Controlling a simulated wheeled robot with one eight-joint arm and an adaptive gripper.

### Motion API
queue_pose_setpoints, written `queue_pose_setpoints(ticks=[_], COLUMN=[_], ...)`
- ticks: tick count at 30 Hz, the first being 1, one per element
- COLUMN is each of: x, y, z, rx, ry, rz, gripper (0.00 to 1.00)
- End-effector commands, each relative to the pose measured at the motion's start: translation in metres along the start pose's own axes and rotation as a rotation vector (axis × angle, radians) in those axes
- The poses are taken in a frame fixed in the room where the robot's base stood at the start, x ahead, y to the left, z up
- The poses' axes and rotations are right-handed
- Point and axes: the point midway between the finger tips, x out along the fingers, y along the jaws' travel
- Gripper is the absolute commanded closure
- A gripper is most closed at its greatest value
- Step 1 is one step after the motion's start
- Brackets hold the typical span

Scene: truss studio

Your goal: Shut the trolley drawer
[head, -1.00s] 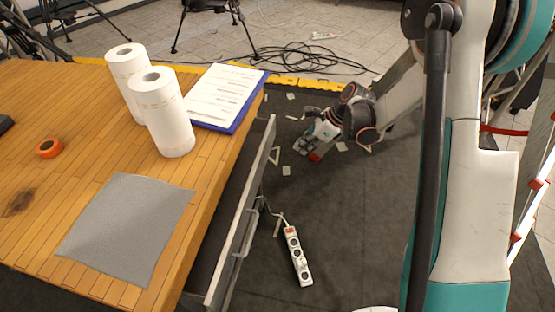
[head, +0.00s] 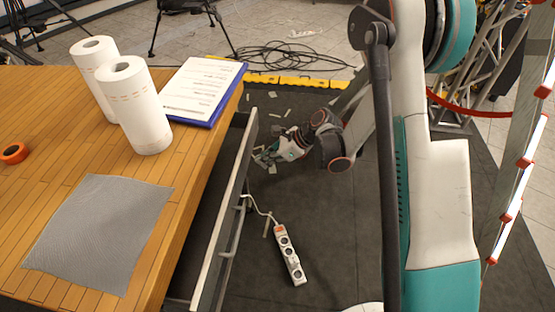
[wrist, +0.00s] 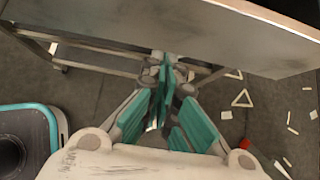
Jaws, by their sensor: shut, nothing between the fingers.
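The trolley drawer (head: 225,232) stands open at the right side of the wood-topped trolley (head: 150,235). Its long front panel has metal bar handles (head: 238,233). The panel also shows across the top of the wrist view (wrist: 200,32). My gripper (head: 264,157) is at the outer side of the drawer front, toward its far end. In the wrist view my gripper (wrist: 163,68) has its teal fingers together and empty, with the tips close to the panel. I cannot tell whether they touch it.
On the trolley top are two paper rolls (head: 135,112), a clipboard (head: 204,88), a grey cloth (head: 98,230) and orange tape (head: 13,153). A power strip (head: 290,258) with its cable lies on the floor beside the drawer. Small pale pieces lie scattered near my gripper.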

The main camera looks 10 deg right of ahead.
Motion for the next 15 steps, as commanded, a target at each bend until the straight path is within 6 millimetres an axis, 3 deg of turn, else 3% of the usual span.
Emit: queue_pose_setpoints(ticks=[6,15], x=[0.016,0.018], y=[0.001,0.000], z=[0.015,0.019], rx=[-0.001,0.000], ry=[0.001,0.001], rz=[0.001,0.000], gripper=[1.00,1.00])
